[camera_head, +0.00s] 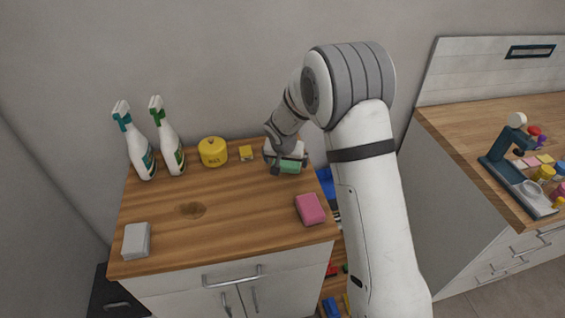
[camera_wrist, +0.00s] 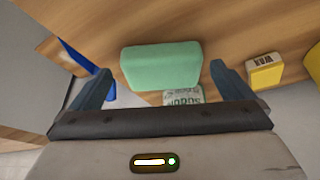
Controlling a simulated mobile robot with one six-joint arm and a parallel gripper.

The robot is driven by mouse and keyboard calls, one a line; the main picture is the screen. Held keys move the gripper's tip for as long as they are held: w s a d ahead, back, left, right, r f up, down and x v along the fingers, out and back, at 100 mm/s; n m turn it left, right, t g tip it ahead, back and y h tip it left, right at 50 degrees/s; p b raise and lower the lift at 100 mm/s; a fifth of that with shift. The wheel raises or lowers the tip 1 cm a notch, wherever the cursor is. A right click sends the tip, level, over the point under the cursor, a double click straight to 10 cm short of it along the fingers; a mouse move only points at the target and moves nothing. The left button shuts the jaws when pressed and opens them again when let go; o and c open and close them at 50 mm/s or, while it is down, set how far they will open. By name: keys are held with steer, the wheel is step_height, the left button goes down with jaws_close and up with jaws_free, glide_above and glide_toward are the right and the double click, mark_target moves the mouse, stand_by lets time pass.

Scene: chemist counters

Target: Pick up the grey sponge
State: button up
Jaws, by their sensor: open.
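The grey sponge (camera_head: 137,240) lies flat on the wooden counter top (camera_head: 235,215), near its front left corner in the head view. It does not show in the wrist view. My gripper (camera_head: 289,167) is far from it, low over the back right of the same counter. It is open, and its two fingers (camera_wrist: 161,68) are on either side of a green sponge (camera_wrist: 160,65). The green sponge also shows in the head view (camera_head: 289,167). I cannot tell whether the fingers touch it.
Two spray bottles (camera_head: 140,152) (camera_head: 169,145), a yellow round pot (camera_head: 212,152) and a small yellow box (camera_head: 246,153) stand along the back. A pink sponge (camera_head: 310,209) lies at right. A brown stain (camera_head: 193,209) marks the counter. Mid-counter is otherwise clear.

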mark_target(286, 165)
steer(key=shift+x, duration=1.4)
steer(key=shift+a, duration=0.1)
steer(key=c, duration=0.9)
steer(key=shift+o, duration=0.2)
steer(key=shift+r, duration=0.2)
steer(key=shift+s+r+b, duration=0.15)
steer(key=shift+b, duration=0.2)
step_height(286, 165, up, 6)
steer(key=shift+r+b, duration=0.25)
steer(key=shift+b, duration=0.35)
steer(key=s+d+b, duration=0.1)
steer(key=s+b, duration=0.1)
steer(key=s, duration=0.4)
steer(key=s+d+b, duration=0.1)
steer(key=s+d, duration=0.1)
steer(key=s, duration=0.4)
steer(key=s+d+b, duration=0.2)
steer(key=s, duration=0.5)
steer(key=shift+d+b, duration=0.25)
steer(key=shift+b, duration=0.05)
